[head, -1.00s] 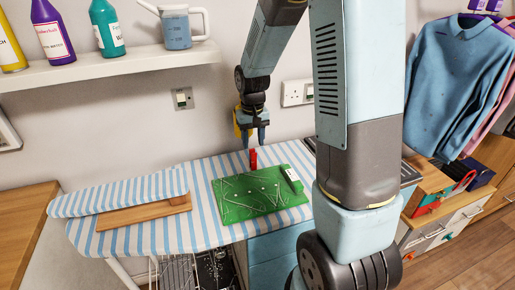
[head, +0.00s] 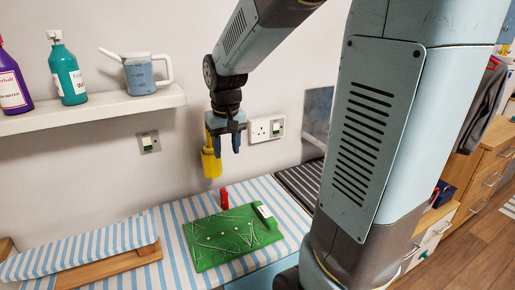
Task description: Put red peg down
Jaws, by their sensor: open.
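The red peg (head: 224,198) stands upright at the back edge of the green board (head: 205,257). I cannot tell whether its foot is on the board or just behind it. My gripper (head: 229,151) is open and empty above the peg, with a clear gap between its fingertips and the peg's top.
The striped ironing board (head: 172,264) has a smaller striped board with a wooden base (head: 118,270) at left. A wall shelf (head: 95,112) with bottles and a jug (head: 148,73) is at upper left. Sockets (head: 266,129) are behind my gripper. Wooden drawers (head: 485,180) stand at right.

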